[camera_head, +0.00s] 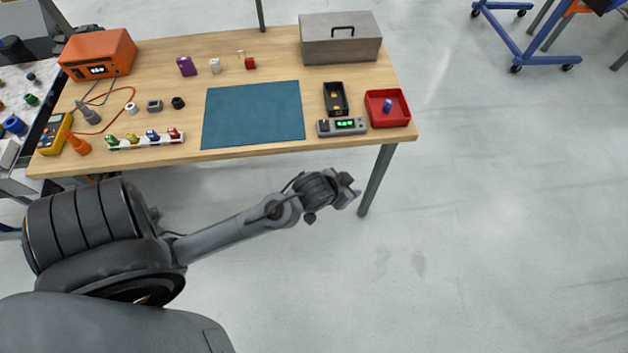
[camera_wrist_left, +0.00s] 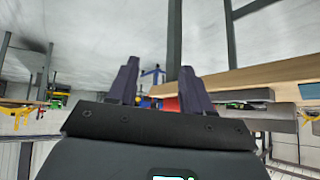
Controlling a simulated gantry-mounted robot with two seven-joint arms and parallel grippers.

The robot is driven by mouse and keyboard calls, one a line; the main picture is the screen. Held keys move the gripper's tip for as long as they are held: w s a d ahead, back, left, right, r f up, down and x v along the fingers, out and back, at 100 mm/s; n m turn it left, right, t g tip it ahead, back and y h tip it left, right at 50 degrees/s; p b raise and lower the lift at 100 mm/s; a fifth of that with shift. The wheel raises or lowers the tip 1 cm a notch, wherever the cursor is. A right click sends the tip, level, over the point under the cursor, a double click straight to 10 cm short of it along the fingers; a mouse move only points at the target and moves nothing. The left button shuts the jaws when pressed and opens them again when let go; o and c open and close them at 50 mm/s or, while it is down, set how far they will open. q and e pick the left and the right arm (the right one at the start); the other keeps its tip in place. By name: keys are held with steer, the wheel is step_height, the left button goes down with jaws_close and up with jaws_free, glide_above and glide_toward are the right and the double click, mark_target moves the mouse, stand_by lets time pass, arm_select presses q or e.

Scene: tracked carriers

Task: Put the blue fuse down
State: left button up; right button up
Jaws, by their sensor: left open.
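A small blue cylinder, which looks like the blue fuse (camera_head: 387,105), stands in the red tray (camera_head: 403,121) at the right end of the wooden table. My left gripper (camera_head: 350,190) is in front of the table's front edge, below and left of the tray in the head view, apart from the fuse. In the left wrist view its two dark fingers (camera_wrist_left: 160,82) are spread with nothing between them. A red patch, likely the tray (camera_wrist_left: 171,104), shows behind the fingers there; the fuse cannot be made out. My right gripper is not in view.
Left of the tray are a grey device with a green display (camera_head: 342,127) and a black box (camera_head: 335,97). A teal mat (camera_head: 253,113) lies bare mid-table. A grey toolbox (camera_head: 341,48) stands behind. A white rack (camera_head: 145,141) holds several coloured pieces.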

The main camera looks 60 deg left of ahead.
arm_select(q)
steer(key=s+d+m+g, duration=0.1)
steer(key=s+d+g, duration=0.1)
steer(key=s, duration=0.6)
steer(key=s+d+m+g+h, duration=0.1)
steer(key=s+d+g, duration=0.1)
steer(key=s+d, duration=0.3)
steer(key=s, duration=0.3)
steer(key=shift+f+m+h, duration=0.3)
steer(key=shift+f+m, duration=0.05)
steer(key=shift+m, duration=0.05)
steer(key=shift+w, duration=0.1)
